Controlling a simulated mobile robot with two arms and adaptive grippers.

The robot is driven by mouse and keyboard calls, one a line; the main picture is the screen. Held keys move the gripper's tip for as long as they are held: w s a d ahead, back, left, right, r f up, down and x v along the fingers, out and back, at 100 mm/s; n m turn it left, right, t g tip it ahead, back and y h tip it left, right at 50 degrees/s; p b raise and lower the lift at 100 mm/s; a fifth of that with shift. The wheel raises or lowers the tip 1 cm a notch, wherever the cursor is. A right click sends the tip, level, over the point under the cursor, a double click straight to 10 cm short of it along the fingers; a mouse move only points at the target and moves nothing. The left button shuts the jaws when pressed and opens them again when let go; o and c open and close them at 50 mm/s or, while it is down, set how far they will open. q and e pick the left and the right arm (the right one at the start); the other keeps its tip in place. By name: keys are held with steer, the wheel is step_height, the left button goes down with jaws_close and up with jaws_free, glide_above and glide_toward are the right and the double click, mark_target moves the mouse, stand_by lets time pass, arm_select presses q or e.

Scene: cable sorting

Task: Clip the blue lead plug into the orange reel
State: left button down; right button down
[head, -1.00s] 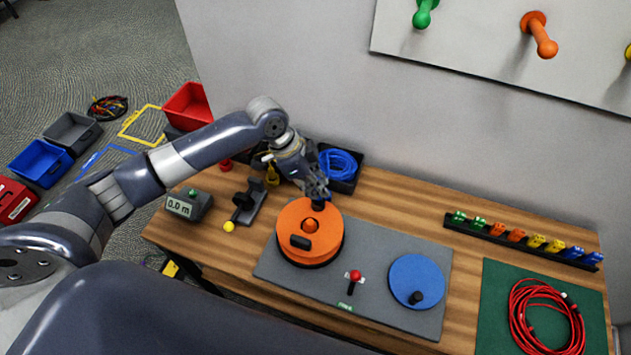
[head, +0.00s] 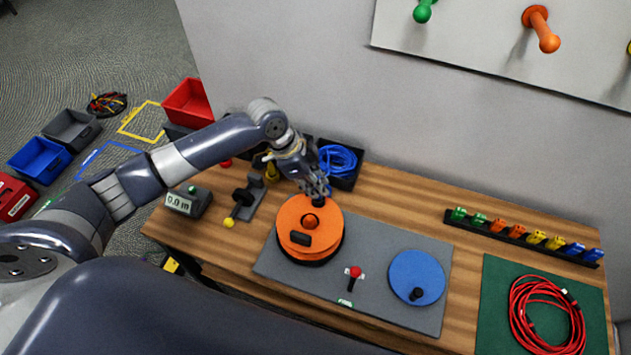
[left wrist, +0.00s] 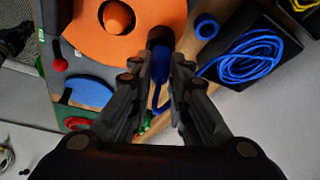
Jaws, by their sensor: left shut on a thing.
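The orange reel (head: 292,218) lies flat on a grey mat on the bench, with an orange hub and a black block on its face. My left gripper (head: 318,188) is at the reel's far edge. In the left wrist view my left gripper (left wrist: 157,68) is shut on the blue lead plug (left wrist: 160,62), beside the orange reel (left wrist: 90,35). A black piece (left wrist: 160,37) sits at the plug's far end by the reel's rim. I cannot tell whether the plug is seated in it. The blue lead coil (head: 338,160) lies in a black tray behind the gripper.
A blue disc (head: 415,270) with a black knob and a red-topped lever (head: 354,278) stand right of the reel. A grey meter (head: 188,202) and a yellow-knobbed crank (head: 230,222) are left. A green mat (head: 495,320) holds a red cable. Bare bench lies behind the grey mat.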

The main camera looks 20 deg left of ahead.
arm_select(q)
steer(key=shift+f, duration=0.1)
stand_by(0.3)
steer(key=c, duration=1.4)
jaws_free()
steer(key=shift+c, duration=0.2)
